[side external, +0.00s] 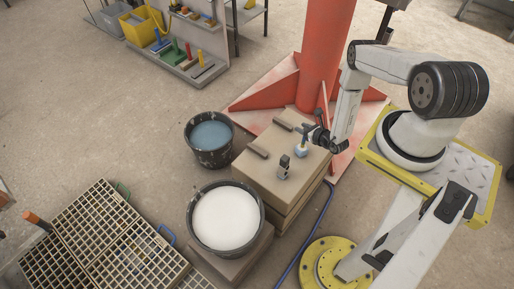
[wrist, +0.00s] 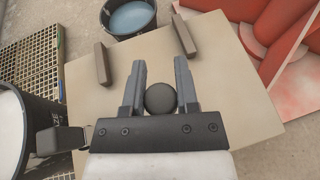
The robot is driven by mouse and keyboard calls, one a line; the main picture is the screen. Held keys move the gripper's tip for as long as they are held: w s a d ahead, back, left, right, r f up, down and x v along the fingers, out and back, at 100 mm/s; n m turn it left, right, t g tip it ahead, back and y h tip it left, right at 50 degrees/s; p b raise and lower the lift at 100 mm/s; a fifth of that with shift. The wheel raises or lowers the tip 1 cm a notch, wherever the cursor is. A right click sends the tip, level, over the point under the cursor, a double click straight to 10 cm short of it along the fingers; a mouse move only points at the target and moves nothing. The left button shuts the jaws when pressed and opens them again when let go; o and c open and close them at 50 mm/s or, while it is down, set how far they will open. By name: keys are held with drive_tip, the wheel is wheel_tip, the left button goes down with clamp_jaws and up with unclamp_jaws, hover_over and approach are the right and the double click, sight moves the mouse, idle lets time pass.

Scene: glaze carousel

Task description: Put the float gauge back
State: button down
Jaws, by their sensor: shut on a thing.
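My gripper (side external: 308,130) is over the tan block (side external: 262,165), beside the red column. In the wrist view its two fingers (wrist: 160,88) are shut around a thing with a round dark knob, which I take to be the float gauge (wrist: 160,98). In the side view the gauge shows a pale blue-white bulb (side external: 301,151) just below the fingers. I cannot tell whether the bulb touches the block's top. The gauge's stem is mostly hidden by the fingers.
A small dark and grey device (side external: 284,167) stands near the block's front edge. Two brown bars (side external: 257,152) (side external: 283,124) lie on the block. A bucket of white liquid (side external: 226,217) and one of blue liquid (side external: 210,136) stand left of it. Grid racks (side external: 100,235) are at lower left.

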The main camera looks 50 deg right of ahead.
drive_tip(key=shift+f, duration=0.15)
drive_tip(key=shift+c, duration=1.8)
unclamp_jaws()
drive_tip(key=v, duration=0.7)
drive_tip(key=shift+s+r, duration=0.2)
